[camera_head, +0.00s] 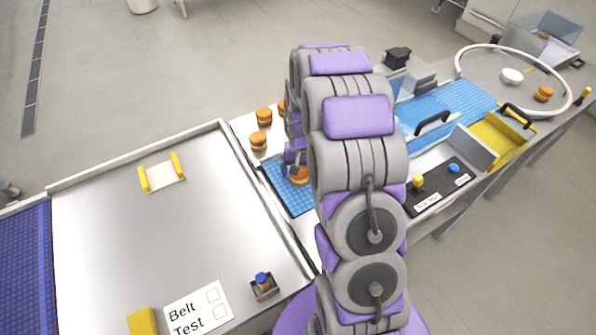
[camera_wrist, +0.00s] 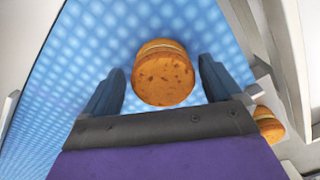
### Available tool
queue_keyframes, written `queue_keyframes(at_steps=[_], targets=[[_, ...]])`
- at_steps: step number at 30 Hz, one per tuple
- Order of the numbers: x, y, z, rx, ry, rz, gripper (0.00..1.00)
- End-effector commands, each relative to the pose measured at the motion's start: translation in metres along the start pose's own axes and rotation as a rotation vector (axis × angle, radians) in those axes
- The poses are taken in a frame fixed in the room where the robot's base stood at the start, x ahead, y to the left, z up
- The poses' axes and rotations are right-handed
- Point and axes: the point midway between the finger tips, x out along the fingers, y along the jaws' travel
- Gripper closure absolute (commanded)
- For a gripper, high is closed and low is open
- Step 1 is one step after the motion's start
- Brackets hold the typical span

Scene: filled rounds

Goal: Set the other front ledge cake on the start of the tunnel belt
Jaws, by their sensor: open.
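An orange-brown filled cake (camera_head: 299,177) sits on the near left stretch of the blue belt (camera_head: 282,190). My gripper (camera_head: 296,164) is right above it, pointing down. In the wrist view this cake (camera_wrist: 163,80) lies between the two open fingers of my gripper (camera_wrist: 162,70), with blue belt surface showing at both sides. I cannot tell whether a finger touches it. Two cakes, one (camera_head: 264,116) behind the other (camera_head: 258,141), stand on the pale ledge left of the belt. Another (camera_head: 281,106) is partly hidden by my arm. A cake (camera_wrist: 268,124) shows at the wrist view's right edge.
My arm hides the belt's middle. The belt's far stretch (camera_head: 465,99) leads toward a round table (camera_head: 525,78) with a cake (camera_head: 543,94) and white bowl (camera_head: 512,76). A control panel (camera_head: 438,187) stands right.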

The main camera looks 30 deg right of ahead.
Motion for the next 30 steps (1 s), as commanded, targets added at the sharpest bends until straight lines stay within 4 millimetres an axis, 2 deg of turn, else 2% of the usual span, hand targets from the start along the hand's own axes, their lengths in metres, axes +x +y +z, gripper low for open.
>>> queue_keyframes(at_steps=[5, 18, 23, 26, 29, 30], targets=[[-0.015, -0.003, 0.001, -0.001, 0.003, 0.003, 0.08], [-0.098, -0.003, 0.0, -0.001, 0.006, 0.001, 0.08], [-0.117, -0.002, 0.001, -0.002, 0.004, 0.0, 0.08], [-0.127, -0.005, 0.01, -0.015, -0.001, 0.003, 0.08], [-0.144, -0.011, 0.03, -0.048, -0.006, 0.005, 0.08], [-0.151, -0.013, 0.043, -0.066, -0.012, 0.008, 0.08]])
